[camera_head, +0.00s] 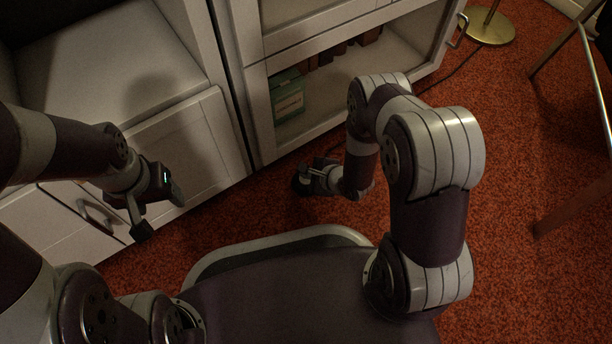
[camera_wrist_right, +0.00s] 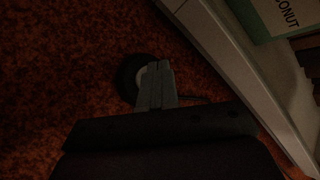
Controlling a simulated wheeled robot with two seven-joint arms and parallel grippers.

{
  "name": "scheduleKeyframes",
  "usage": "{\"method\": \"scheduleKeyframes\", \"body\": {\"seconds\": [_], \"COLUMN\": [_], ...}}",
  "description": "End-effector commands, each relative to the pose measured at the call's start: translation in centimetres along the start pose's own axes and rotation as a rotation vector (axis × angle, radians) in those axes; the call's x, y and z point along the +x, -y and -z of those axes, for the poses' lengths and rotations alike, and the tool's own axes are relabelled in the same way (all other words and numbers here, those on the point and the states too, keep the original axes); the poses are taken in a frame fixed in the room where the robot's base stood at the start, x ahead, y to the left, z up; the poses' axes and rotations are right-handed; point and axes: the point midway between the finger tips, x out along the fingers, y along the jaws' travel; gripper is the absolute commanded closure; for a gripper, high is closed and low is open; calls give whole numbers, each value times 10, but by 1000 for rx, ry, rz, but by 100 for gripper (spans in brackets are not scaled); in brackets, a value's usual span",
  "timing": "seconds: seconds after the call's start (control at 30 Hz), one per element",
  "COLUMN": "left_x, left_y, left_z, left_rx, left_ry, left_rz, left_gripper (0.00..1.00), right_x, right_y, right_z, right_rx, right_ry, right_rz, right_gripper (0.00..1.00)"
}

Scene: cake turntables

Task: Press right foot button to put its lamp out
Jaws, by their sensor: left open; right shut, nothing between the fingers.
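The foot button (camera_head: 299,187) is a small dark round disc on the red carpet, in front of the glazed cabinet. In the right wrist view it shows as a dark disc (camera_wrist_right: 126,77) with a paler grey centre, partly hidden by my fingers. My right gripper (camera_head: 311,178) is shut and empty, with its fingertips over the button; I cannot tell whether they touch it. The fingertips also show in the right wrist view (camera_wrist_right: 157,68). My left gripper (camera_head: 159,212) is open and empty in front of the white drawers. The lamp's light is out of view.
A brass lamp foot (camera_head: 490,27) stands at the top right, with a dark cord (camera_head: 455,68) on the carpet. The white cabinet (camera_head: 250,85) holds a green box (camera_head: 287,97). Metal legs (camera_head: 596,80) stand at the right. The carpet (camera_head: 530,130) between is clear.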

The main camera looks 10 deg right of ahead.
Motion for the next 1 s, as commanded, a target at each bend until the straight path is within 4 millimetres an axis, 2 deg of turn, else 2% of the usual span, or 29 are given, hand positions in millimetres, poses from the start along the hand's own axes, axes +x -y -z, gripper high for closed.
{"method": "scheduleKeyframes", "body": {"seconds": [1.0], "left_x": [4], "left_y": [0], "left_z": [0], "left_rx": [0], "left_ry": [0], "left_rz": [0], "left_gripper": [34], "right_x": [7], "right_y": [-6], "right_z": [5], "right_rx": [0], "right_ry": [0], "right_rz": [0], "right_gripper": [100]}}
